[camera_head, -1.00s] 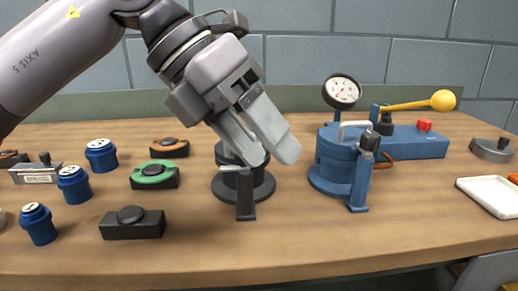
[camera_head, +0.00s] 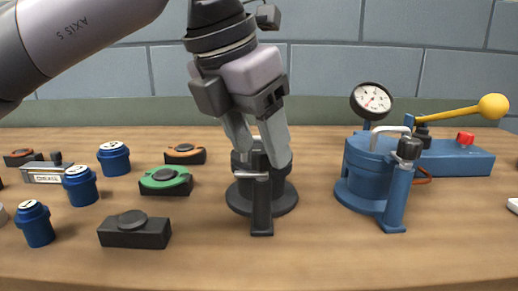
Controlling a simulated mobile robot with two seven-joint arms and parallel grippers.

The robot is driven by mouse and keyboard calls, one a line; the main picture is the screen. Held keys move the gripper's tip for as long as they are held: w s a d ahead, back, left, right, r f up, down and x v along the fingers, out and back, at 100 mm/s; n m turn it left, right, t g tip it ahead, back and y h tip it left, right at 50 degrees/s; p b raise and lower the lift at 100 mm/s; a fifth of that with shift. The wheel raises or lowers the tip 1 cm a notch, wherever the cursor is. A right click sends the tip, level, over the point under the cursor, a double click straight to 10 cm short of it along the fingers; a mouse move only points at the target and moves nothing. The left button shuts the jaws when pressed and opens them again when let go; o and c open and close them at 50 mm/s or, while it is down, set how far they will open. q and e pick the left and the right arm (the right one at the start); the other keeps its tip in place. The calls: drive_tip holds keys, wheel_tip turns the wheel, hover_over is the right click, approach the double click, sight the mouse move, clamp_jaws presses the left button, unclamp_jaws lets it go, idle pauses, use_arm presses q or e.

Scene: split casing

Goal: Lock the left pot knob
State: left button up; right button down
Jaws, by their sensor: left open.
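The left pot (camera_head: 276,198) is a dark round body on a wide round base, in the middle of the head view. A dark post (camera_head: 262,210) stands at its front, with a small silver bar beside it. My left gripper (camera_head: 258,152) is open and points down over the front of this pot. Its two pale fingers stand on either side of the upper post, where the knob appears to be; the knob is mostly hidden. I cannot tell whether the fingers touch it. My right gripper is not in view.
A blue pot (camera_head: 364,178) with its own black knob (camera_head: 409,148), a gauge (camera_head: 371,100) and a yellow-ended lever (camera_head: 492,106) stand at right. Blue-capped jars (camera_head: 80,186), a green-ringed block (camera_head: 166,180) and a black block (camera_head: 134,232) lie left. The wooden front strip is clear.

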use_arm(q)
drive_tip(key=shift+w+d+f, duration=0.1)
drive_tip(key=shift+w+f, duration=0.05)
drive_tip(key=shift+f, duration=0.2)
drive_tip(key=c, duration=1.1)
drive_tip(key=shift+o, duration=0.2)
